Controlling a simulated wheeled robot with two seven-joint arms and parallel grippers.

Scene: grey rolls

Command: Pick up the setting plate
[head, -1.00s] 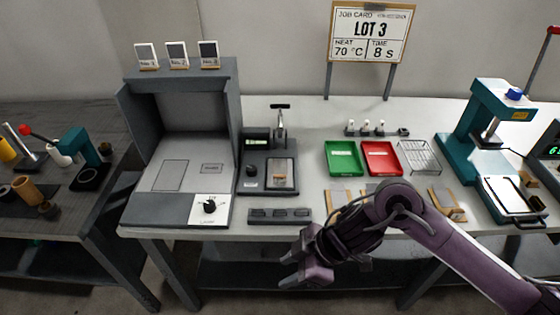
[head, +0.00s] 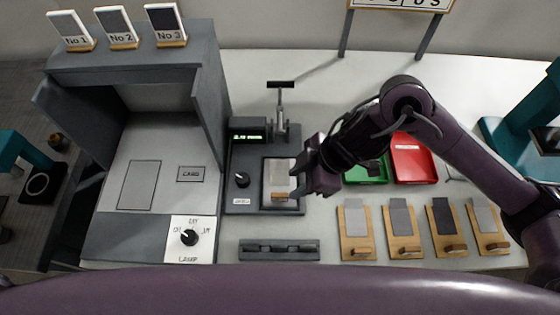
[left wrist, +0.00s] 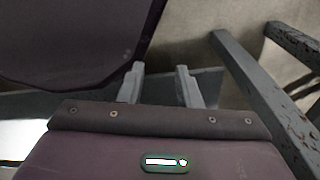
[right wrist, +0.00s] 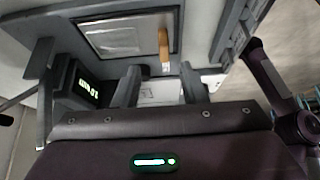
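A light-grey plate (head: 279,177) with a small wooden grip lies in the dark bench device left of centre; I take it as the setting plate. It also shows in the right wrist view (right wrist: 118,37), its wooden grip standing ahead of the fingertips. My right gripper (head: 299,178) is at the plate's right side in the head view, fingers pointing left. Its fingers are apart in the right wrist view (right wrist: 158,76), with nothing held between them. My left gripper (left wrist: 160,75) is open and empty in the left wrist view, away from the plate.
The device has a lit display (head: 248,136), a knob and an upright lever post (head: 281,110). A grey hooded station (head: 150,160) stands left. Green (head: 365,172) and red (head: 414,160) trays lie right. Several wooden boards with swatches (head: 357,228) line the front. A dark rack (head: 279,250) lies below the device.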

